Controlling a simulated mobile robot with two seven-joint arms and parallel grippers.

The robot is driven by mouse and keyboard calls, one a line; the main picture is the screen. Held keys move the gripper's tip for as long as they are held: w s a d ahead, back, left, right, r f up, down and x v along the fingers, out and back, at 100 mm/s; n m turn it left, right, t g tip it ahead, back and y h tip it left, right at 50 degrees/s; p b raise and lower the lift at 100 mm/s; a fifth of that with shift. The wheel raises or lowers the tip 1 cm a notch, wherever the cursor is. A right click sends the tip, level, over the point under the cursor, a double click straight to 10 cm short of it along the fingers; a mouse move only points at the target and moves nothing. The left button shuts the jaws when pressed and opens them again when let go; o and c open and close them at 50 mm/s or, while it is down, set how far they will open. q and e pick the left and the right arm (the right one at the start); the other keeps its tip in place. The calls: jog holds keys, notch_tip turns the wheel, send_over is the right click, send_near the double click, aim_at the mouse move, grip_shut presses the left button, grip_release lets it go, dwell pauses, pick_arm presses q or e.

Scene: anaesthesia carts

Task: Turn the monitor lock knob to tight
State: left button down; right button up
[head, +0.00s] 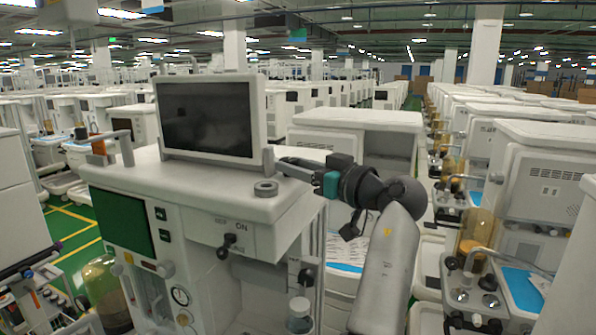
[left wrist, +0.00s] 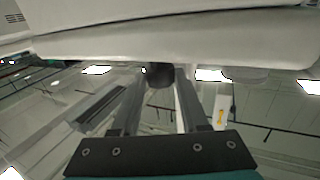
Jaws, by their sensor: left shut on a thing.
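The monitor (head: 206,118), a dark screen in a white frame, stands upright on top of the anaesthesia cart (head: 190,185). My left gripper (head: 284,165) reaches in from the right to the monitor's lower right side. In the left wrist view, my left gripper (left wrist: 162,82) has its two fingers on either side of a small dark knob (left wrist: 160,74) under a white edge and is shut on it. I take this to be the lock knob; in the head view it is hidden by the fingers and the monitor's edge. Whether it is tight cannot be told. My right gripper is not in view.
A grey ring (head: 265,188) sits on the cart top just below my left gripper. A black key-like knob (head: 229,246) sticks out of the cart's front. Another white cart (head: 360,122) stands close behind my arm, and more carts line the right.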

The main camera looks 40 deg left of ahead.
pick_arm(q)
jog(key=shift+s+m+t+h, duration=0.15)
jog(key=shift+m+t+h, duration=0.15)
jog(key=shift+m+t, duration=0.75)
jog(key=shift+t, duration=0.35)
jog(key=shift+c, duration=2.1)
grip_release()
notch_tip(320, 180, up, 20)
jog(key=b, duration=0.1)
jog(key=shift+f, duration=0.1)
